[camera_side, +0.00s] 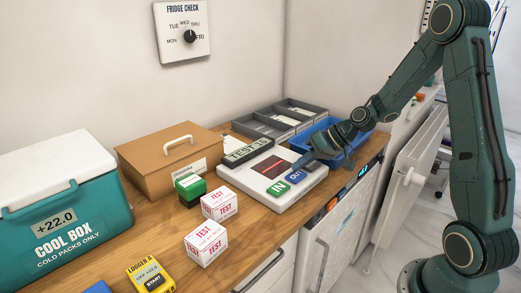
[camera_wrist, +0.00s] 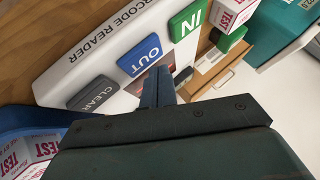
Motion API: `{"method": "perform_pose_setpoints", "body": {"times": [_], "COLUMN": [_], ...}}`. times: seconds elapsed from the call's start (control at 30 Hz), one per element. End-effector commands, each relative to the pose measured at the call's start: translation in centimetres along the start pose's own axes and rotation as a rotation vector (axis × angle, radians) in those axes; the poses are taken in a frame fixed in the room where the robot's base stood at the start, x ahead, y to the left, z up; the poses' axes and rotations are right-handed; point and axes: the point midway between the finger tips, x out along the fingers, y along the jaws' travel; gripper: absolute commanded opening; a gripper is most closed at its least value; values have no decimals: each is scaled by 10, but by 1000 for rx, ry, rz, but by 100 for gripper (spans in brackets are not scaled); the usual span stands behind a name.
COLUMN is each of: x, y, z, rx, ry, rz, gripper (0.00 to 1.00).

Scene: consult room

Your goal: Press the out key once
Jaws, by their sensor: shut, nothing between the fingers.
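The blue out key (camera_side: 295,175) is on the white barcode reader (camera_side: 263,197), between the green in key (camera_side: 278,188) and the grey clear key (camera_wrist: 94,92). In the side view the fingers partly hide the key area.
A dark display (camera_side: 248,152) reading TEST 15 stands behind the reader. A blue tray (camera_side: 322,133) and grey compartment trays (camera_side: 270,127) lie behind my gripper. White and red test boxes (camera_side: 219,204), a cardboard box (camera_side: 150,165) and a cool box (camera_side: 50,200) stand to the left.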

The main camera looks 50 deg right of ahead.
Motion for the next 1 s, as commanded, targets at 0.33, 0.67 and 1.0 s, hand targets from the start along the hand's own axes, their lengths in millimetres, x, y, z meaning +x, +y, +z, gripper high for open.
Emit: {"method": "perform_pose_setpoints", "body": {"times": [0.33, 0.67, 1.0], "x": [4, 6, 6], "y": [3, 4, 5], "z": [3, 4, 5], "rx": [1, 0, 0], "ry": [-1, 0, 0], "rz": [0, 0, 0], "gripper": [0, 0, 0]}}
